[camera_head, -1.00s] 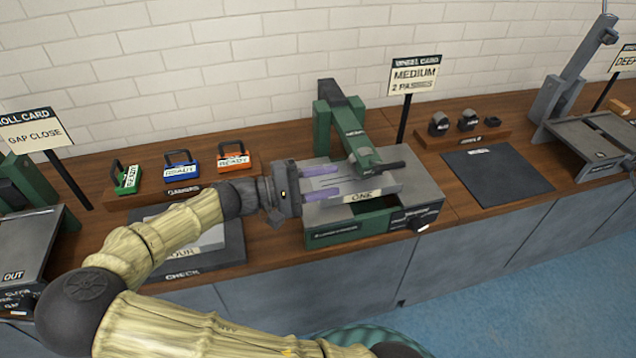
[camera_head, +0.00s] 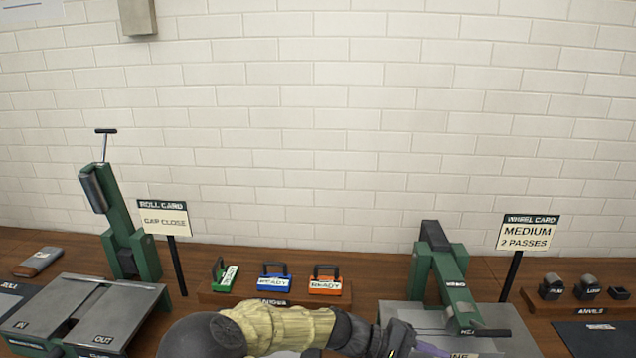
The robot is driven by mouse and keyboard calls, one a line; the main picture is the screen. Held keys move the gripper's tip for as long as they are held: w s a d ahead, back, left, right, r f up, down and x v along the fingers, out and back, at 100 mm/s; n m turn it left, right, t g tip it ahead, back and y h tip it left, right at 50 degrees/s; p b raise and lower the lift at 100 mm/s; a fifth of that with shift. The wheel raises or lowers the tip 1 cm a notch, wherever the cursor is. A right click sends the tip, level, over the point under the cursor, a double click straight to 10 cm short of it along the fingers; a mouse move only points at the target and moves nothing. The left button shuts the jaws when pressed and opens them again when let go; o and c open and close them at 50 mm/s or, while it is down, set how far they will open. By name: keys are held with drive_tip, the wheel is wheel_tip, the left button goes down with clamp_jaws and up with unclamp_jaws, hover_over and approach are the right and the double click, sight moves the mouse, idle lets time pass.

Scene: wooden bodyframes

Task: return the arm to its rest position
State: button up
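My gripper (camera_head: 428,349) is at the bottom edge of the head view, at the end of my tan, ribbed arm. Only part of it shows. One purple finger is visible beside the left part of the grey-topped green machine (camera_head: 436,318). The other finger and the gap between them are cut off by the frame edge. Whether anything is between the fingers cannot be seen.
The wheel card (camera_head: 527,232) reads MEDIUM, 2 PASSES. The roll card (camera_head: 165,219) reads GAP CLOSE, near a green roller machine (camera_head: 128,225). Green (camera_head: 224,278), blue (camera_head: 275,283) and orange (camera_head: 325,285) READY gauges stand on a rack. Small anvils (camera_head: 587,287) sit at right.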

drive_tip(key=s+a+f+m+y+p, duration=0.1)
drive_tip(key=s+f+y+p, duration=0.3)
drive_tip(key=y, duration=0.4)
drive_tip(key=s+a+r+m+t+y+p, duration=0.2)
drive_tip(key=a+r+t+y, duration=0.3)
drive_tip(key=r, duration=0.6)
drive_tip(key=shift+s+a+t+y+p, duration=0.35)
drive_tip(key=shift+a+y, duration=0.25)
drive_tip(key=shift+a, duration=0.25)
drive_tip(key=shift+w+d, duration=0.1)
